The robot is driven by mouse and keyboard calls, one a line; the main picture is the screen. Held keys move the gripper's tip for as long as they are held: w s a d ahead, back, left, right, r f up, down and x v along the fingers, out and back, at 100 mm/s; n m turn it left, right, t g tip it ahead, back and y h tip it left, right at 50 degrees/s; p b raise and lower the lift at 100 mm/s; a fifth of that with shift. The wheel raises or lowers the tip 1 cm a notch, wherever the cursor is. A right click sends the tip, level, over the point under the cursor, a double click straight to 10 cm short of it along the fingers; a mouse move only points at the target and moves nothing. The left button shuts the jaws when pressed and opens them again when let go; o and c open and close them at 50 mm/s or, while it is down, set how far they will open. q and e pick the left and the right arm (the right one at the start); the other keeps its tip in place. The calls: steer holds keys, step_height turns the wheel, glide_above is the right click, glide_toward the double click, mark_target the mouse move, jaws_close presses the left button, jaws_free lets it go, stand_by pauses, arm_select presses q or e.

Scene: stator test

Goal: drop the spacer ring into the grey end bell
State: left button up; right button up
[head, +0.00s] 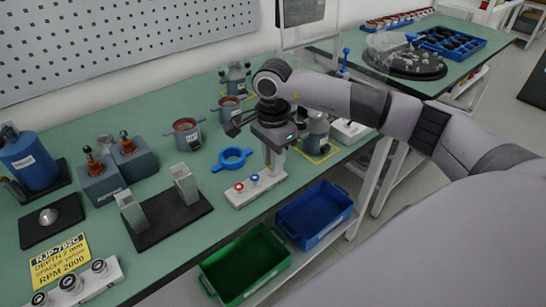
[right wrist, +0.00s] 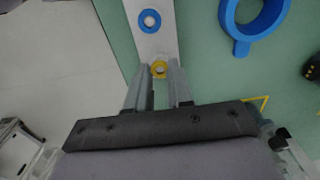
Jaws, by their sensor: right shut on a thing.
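My right gripper (head: 276,165) points down over the right end of a white rack (head: 238,199) on the green bench. I cannot tell whether the ring is lifted clear. A red ring (head: 239,187) and a blue ring (head: 254,178) stand on the same rack; the blue one also shows in the wrist view (right wrist: 149,21). A grey round housing (head: 318,143), perhaps the end bell, stands behind my gripper on a yellow-outlined spot, partly hidden by my arm. My left gripper is out of view.
A large blue ring with a tab (head: 232,158) lies left of the gripper. Grey housings with copper-coloured tops (head: 185,135) stand behind it. A black stand with two upright plates (head: 170,222) is at left. A green bin (head: 245,268) and a blue bin (head: 316,213) sit below the bench edge.

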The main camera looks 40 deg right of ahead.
steer(key=shift+r+p, duration=0.9)
steer(key=shift+r, duration=0.6)
